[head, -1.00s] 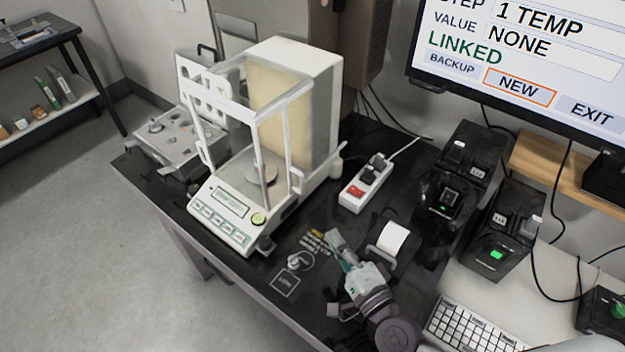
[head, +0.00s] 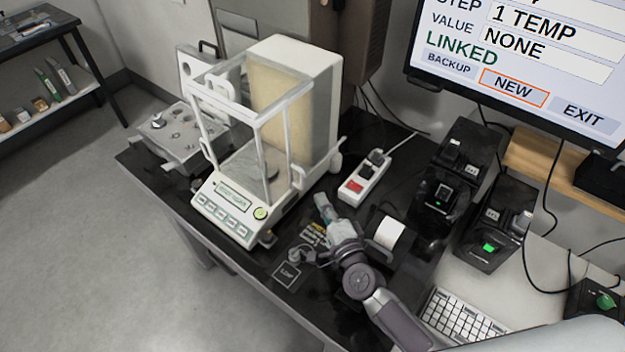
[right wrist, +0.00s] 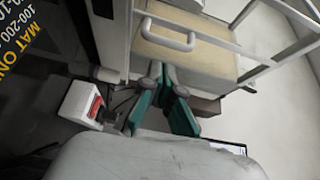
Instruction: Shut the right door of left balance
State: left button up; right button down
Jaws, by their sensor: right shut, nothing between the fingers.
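The left balance (head: 318,75) is a white draft-shield balance with a cream back wall and a green-labelled keypad in front. Its right door handle (head: 298,178) is a small white grip on the right side, set back from the front corner post. The gap between post and door edge looks open, though clear glass makes this hard to judge. In the right wrist view a white loop handle (right wrist: 167,36) shows beyond the fingers. My right gripper (head: 322,203) is shut and empty, in front of and right of the handle, apart from it. My left gripper is out of view.
A white power strip (head: 364,180) lies just right of the balance. A small printer with a paper roll (head: 390,233) stands beside my right arm. Black devices (head: 445,195), a keyboard (head: 460,320) and a monitor (head: 520,60) are farther right. A grey instrument (head: 170,135) stands left.

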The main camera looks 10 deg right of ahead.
jog(key=x, duration=0.6)
jog(key=shift+w, duration=0.2)
jog(key=shift+s+a, duration=0.1)
jog(key=s+a+p, duration=0.1)
jog(key=s+a, duration=0.4)
jog(key=shift+s+a, duration=0.25)
jog(key=shift+a, duration=0.05)
jog(key=shift+s+a+f, duration=0.1)
